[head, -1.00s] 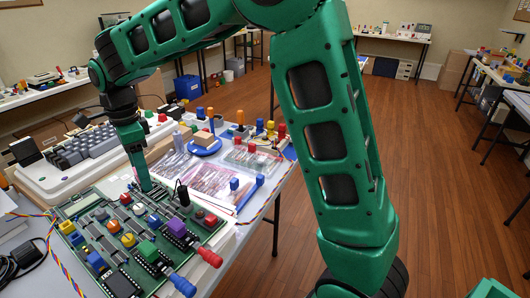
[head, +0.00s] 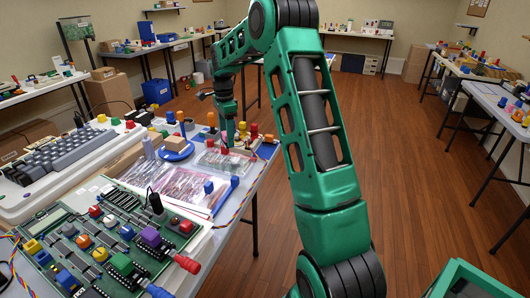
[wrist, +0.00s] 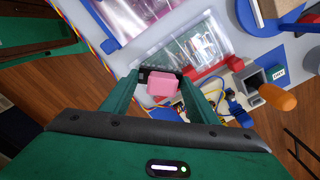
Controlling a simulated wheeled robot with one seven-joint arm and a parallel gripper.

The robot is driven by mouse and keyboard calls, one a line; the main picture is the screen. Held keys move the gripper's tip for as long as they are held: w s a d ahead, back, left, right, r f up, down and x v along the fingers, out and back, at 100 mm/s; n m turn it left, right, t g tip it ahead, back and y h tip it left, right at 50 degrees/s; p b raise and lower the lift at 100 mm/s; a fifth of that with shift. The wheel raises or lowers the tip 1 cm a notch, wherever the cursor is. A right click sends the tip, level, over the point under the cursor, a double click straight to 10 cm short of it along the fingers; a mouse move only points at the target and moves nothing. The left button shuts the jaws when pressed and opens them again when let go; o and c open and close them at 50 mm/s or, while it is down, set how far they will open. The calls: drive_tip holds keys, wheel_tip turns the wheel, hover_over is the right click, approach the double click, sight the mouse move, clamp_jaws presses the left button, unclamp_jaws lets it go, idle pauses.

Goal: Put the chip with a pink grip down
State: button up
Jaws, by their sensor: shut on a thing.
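The chip with a pink grip (wrist: 163,85) is in the wrist view, between the two green fingers of my gripper (wrist: 160,78). The fingers are shut on it, and part of its dark body shows beside the pink block. Under it in the wrist view is a clear bag with a green board (wrist: 195,48) in it. In the head view my gripper (head: 229,143) is over the table's far right part, near that bag. I cannot make out the chip in the head view, nor how high it is held.
The large green circuit board (head: 100,235) with colored grips is at front left. Bags of parts (head: 180,188) lie mid-table. A blue dish (head: 176,152) and an orange-handled tool (wrist: 278,97) are near my gripper. A keyboard machine (head: 60,160) stands at left.

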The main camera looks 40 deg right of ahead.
drive_tip(key=d+f, duration=0.2)
drive_tip(key=d, duration=0.4)
drive_tip(key=d+f, duration=0.3)
drive_tip(key=d, duration=0.3)
drive_tip(key=d+f, duration=0.3)
drive_tip(key=d, duration=0.3)
drive_tip(key=shift+w+d+f, duration=0.1)
drive_tip(key=shift+f, duration=2.1)
drive_tip(key=shift+f, duration=0.1)
drive_tip(key=o, duration=0.8)
drive_tip(key=shift+c, duration=0.2)
